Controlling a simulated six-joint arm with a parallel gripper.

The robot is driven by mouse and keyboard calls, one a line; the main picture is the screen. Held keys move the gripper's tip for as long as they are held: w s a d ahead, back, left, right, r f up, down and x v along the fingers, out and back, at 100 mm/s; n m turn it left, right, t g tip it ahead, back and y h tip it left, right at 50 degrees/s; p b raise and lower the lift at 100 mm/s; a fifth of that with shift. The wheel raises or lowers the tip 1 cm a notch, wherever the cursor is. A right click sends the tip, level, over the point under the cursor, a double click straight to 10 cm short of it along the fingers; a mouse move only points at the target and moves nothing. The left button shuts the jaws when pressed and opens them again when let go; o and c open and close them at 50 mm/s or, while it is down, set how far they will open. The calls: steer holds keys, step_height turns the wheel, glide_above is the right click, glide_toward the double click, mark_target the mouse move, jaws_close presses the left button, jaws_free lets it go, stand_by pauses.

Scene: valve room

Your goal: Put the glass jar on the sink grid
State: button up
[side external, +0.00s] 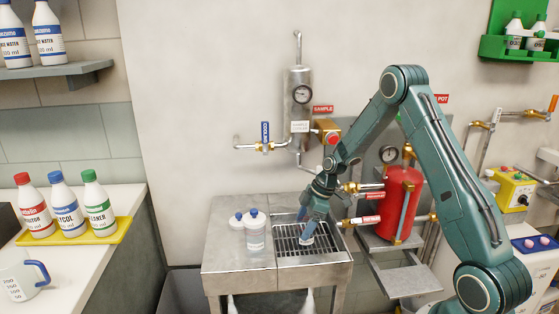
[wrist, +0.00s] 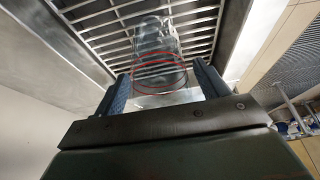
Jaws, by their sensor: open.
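The clear glass jar (wrist: 157,42) is over the bars of the sink grid (wrist: 205,42) in the wrist view, with a thin red ring around its near end. In the side view, a small pale part of the jar (side external: 307,240) shows at the grid (side external: 290,247), under my gripper (side external: 309,226). My gripper (wrist: 160,80) is open, and its two blue fingers are on either side of the jar's near end, with gaps visible. The rest of the jar is mostly hidden by the gripper in the side view.
The sampling cylinder (side external: 299,98) and pipes are on the wall behind. A red cylinder (side external: 400,205) stands to the right.

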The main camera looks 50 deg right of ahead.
steer(key=v, duration=1.1)
steer(key=shift+r, duration=0.15)
stand_by(0.3)
steer(key=s+a+r+m+h, duration=0.1)
steer(key=s+a+r+m, duration=0.1)
steer(key=s+a+r, duration=0.35)
steer(key=s+a+r+m+h, duration=0.1)
steer(key=s+a+r+m, duration=0.15)
steer(key=a+r, duration=0.5)
steer(key=s+a+r+m+t, duration=0.1)
steer(key=s+a+m, duration=0.1)
steer(key=s, duration=0.6)
steer(key=s+a+r+m+t+h, duration=0.1)
steer(key=s+a, duration=0.3)
steer(key=s, duration=0.4)
steer(key=shift+s+r+m, duration=0.2)
steer(key=shift+r+m, duration=0.3)
steer(key=shift+m, duration=0.25)
steer(key=shift+a, duration=0.15)
